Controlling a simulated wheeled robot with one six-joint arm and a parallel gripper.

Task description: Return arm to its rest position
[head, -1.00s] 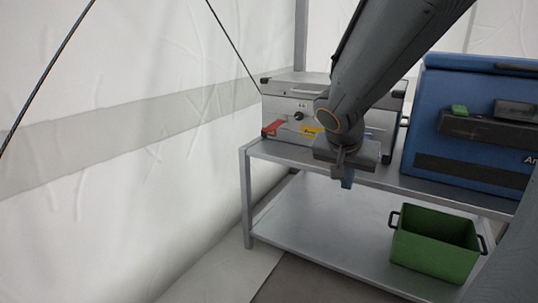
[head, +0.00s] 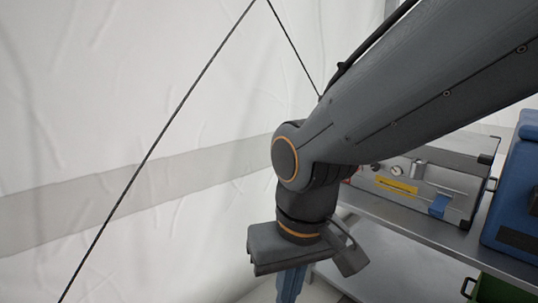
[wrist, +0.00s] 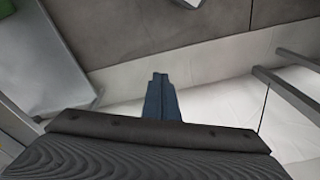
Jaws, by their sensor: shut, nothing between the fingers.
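My gripper (head: 290,284) hangs below my bent wrist in the head view, fingers pointing down, in front of the white tent wall. Its blue fingers are together and hold nothing. In the wrist view my gripper (wrist: 159,78) also shows shut and empty, above the floor. My arm crosses the head view from the upper right and hides part of the grey case behind it.
The grey metal case (head: 455,190) stands on the metal table (head: 405,232), right of my gripper. A blue case (head: 515,215) and a green bin (head: 490,290) show at the right edge. Black cords run in front of the tent wall (head: 120,90).

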